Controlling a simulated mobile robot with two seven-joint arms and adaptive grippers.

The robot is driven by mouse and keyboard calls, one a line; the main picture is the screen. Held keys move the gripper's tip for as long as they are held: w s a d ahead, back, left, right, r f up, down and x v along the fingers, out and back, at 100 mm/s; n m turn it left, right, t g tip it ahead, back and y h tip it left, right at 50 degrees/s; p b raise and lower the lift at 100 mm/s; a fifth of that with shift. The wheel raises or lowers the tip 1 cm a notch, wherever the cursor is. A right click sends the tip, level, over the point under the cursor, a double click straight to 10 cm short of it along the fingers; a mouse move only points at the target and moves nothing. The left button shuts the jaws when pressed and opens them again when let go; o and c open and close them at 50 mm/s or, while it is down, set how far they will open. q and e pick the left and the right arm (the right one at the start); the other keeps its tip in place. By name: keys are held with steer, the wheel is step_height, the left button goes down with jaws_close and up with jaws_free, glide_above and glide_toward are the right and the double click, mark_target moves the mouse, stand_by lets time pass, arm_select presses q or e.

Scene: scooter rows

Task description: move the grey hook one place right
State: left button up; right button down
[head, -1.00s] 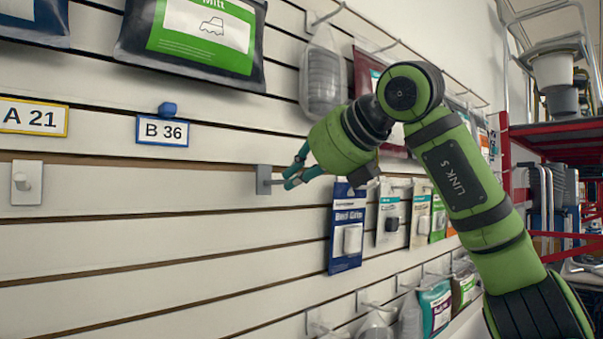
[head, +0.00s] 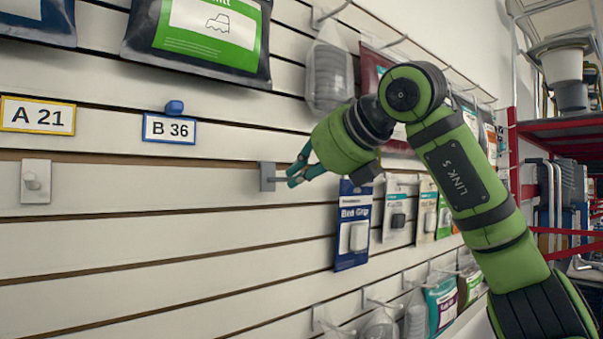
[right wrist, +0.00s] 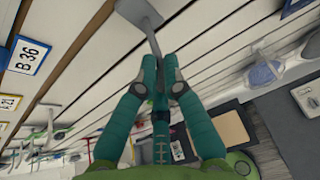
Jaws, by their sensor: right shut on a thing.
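The grey hook (head: 268,177) has its flat plate against the slatted wall, to the right of and below the B 36 label. My right gripper (head: 296,178) is shut on the hook's arm, to the right of its plate. In the right wrist view the grey hook (right wrist: 138,12) shows its plate at the top, and its rod runs down between the teal fingertips of my right gripper (right wrist: 158,72). The fingers cover part of the rod. My left gripper does not show.
A white hook (head: 36,181) is on the wall at the left, below the A 21 label (head: 38,116). The B 36 label (head: 169,129) has a blue knob above it. A blue packet (head: 352,226) hangs right of the gripper, with several more beyond. The wall between the hooks is bare.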

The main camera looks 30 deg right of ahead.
steer(key=shift+w+a+p, duration=0.2)
steer(key=shift+w+p, duration=0.65)
steer(key=shift+w, duration=0.3)
stand_by(2.3)
steer(key=shift+f, duration=0.5)
stand_by(1.4)
steer(key=c, duration=1.3)
jaws_free()
steer(key=shift+w, duration=0.2)
steer(key=shift+s, duration=0.1)
steer(key=shift+s+r, duration=0.15)
steer(key=shift+s, duration=0.1)
steer(key=v, duration=1.1)
steer(key=shift+s, duration=0.15)
